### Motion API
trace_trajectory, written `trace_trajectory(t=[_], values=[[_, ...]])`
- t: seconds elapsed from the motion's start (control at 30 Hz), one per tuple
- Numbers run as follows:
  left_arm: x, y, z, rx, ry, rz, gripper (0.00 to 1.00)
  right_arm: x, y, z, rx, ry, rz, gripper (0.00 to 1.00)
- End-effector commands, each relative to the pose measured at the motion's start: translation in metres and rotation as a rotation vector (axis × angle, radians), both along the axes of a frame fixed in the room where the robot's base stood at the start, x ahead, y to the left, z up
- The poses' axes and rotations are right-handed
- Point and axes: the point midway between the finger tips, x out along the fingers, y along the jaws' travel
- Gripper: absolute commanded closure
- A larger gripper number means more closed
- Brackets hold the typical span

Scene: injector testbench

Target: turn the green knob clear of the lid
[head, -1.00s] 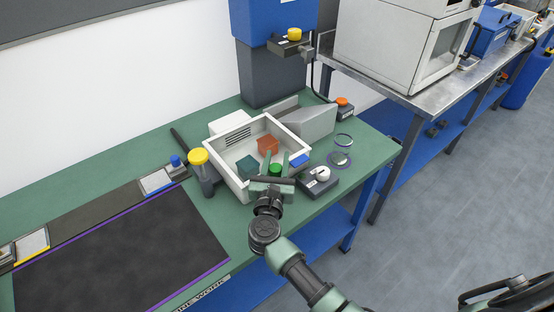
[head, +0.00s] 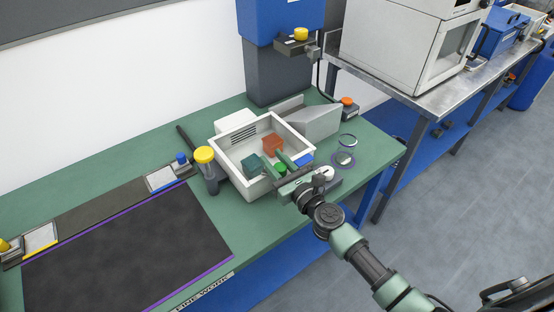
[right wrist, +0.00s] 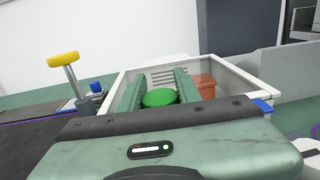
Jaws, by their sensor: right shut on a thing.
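The round green knob (head: 281,168) is at the front edge of the white open-looking box (head: 229,171) on the green bench. My right gripper (head: 279,162) has one finger on each side of the knob and is shut on it. In the right wrist view the knob (right wrist: 158,98) shows between the two green fingers, its lower part hidden by the gripper body. The gripper points up and left in the head view. I cannot make out a separate lid or whether the knob overlaps it. My left gripper is not in view.
A grey device with a white knob (head: 325,176) sits close right of my gripper. Two rings lie beyond.

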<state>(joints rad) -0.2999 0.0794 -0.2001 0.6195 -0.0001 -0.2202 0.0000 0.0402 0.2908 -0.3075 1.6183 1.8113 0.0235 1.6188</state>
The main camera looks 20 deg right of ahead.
Motion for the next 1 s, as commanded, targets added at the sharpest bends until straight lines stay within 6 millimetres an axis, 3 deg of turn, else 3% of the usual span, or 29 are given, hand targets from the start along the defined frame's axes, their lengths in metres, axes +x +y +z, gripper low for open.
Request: trace_trajectory(t=[0.6, 1.0], values=[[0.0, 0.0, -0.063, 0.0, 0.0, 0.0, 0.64, -0.007, 0.012, -0.004, -0.001, -0.004, 0.567, 1.0], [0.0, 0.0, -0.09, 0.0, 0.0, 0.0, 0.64, -0.013, 0.017, -0.001, 0.002, -0.004, 0.803, 1.0]])
